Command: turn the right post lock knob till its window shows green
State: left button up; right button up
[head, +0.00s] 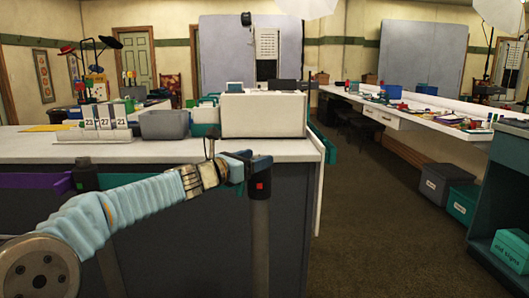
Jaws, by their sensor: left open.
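The right post (259,245) stands upright in front of the counter's right part. Its dark lock head (259,187) shows a small red window on the near face. My left gripper (250,166) is at the top of this post, with its bluish fingers open. The fingers and wrist hide the knob, so I cannot tell whether they touch it. The left post's dark head (85,175) shows farther left, and my arm covers part of the area below it. My right gripper is not in view.
A white counter (180,150) behind my gripper holds number cards (104,122), a grey bin (164,125) and a white box (263,115). Open carpet (385,235) lies to the right, with labelled crates (445,187) beyond.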

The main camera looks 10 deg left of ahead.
pick_arm(q)
jog(key=shift+p+x, duration=0.35)
jog(key=shift+x, duration=1.6)
